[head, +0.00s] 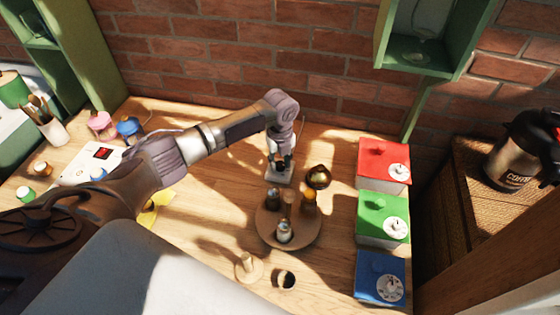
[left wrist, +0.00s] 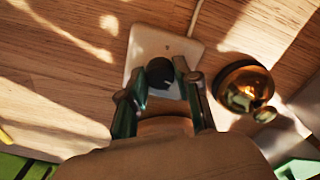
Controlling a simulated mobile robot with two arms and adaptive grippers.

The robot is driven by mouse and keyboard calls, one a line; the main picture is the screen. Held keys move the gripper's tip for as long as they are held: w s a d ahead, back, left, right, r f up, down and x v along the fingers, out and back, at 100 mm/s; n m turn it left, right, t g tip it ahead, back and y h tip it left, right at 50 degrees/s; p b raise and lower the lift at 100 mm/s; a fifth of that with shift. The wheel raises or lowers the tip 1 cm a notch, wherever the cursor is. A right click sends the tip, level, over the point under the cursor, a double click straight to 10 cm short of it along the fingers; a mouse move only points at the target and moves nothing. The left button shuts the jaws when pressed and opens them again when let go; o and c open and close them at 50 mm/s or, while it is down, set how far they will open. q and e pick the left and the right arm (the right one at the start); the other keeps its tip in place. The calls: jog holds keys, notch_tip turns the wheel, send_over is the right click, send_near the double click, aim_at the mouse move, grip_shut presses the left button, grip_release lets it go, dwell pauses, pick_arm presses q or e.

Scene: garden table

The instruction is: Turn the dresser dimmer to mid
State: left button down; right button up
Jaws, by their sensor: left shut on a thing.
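The dresser dimmer is a pale square plate (left wrist: 137,55) with a round black knob (left wrist: 159,72), seen in the left wrist view. A cord leaves its far edge. In the head view the plate (head: 287,180) lies flat on the wooden table, partly hidden by my left gripper (head: 280,163). My left gripper points down over it. In the left wrist view its two fingers (left wrist: 162,84) stand on either side of the knob and are shut on it. The knob's setting cannot be read. My right gripper is not in view.
A brass round pot (head: 318,177) stands close right of the dimmer. A round wooden tray (head: 290,241) with several small bottles is just in front. Red (head: 372,165), green (head: 375,215) and blue (head: 370,268) boxes with dials line the right. A brick wall is behind.

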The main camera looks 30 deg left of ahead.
aim_at(280, 164)
pick_arm(q)
jog(key=c, duration=0.8)
grip_release()
notch_tip(280, 164, up, 12)
